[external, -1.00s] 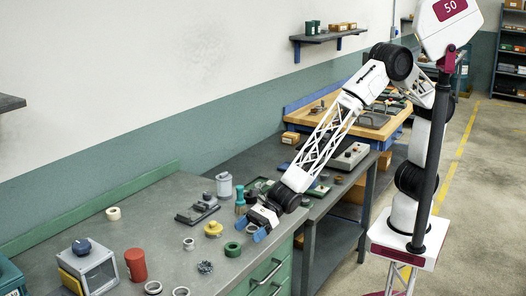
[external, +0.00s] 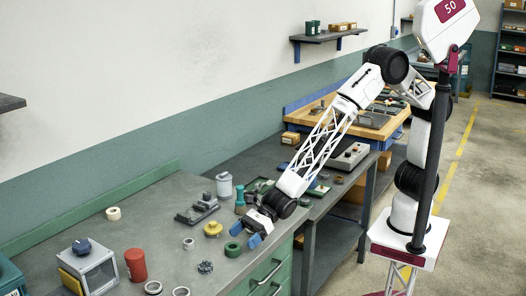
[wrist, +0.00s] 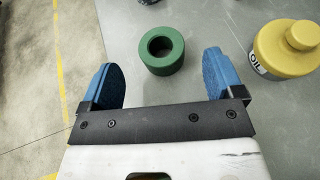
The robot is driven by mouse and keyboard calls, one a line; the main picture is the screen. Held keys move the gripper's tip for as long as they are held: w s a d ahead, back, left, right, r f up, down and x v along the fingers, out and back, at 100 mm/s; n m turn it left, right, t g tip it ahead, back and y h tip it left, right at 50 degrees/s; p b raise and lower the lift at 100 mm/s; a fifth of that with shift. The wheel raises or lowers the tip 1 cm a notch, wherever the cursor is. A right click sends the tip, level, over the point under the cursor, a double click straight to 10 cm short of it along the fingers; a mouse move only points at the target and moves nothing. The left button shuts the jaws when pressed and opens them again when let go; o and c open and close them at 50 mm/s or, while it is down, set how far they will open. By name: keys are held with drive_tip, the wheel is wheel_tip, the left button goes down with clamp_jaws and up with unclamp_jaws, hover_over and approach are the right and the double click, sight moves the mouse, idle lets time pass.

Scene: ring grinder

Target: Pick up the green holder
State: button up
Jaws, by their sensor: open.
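The green holder (external: 233,249) is a short, thick ring with a round hole, lying flat near the front edge of the grey bench. In the wrist view the green holder (wrist: 176,61) lies ahead of my gripper, between the lines of its two blue fingers. My gripper (external: 245,236) is open and empty, close beside the holder on its right in the external view. Neither finger appears to touch the holder. The exact height of the fingers above the bench is hard to tell.
A yellow oil container (wrist: 285,50) stands to the right of the holder in the wrist view. A teal, brush-like item (external: 240,196) stands behind my gripper. A grey toothed ring (external: 205,267) lies left of the holder. The bench edge and floor are close on the gripper's other side.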

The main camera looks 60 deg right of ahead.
sight(232, 246)
drive_tip(key=shift+a, duration=0.1)
idle(0.3)
drive_tip(key=shift+x, duration=2.55)
drive_tip(key=c, duration=1)
drive_tip(key=shift+r, duration=4.95)
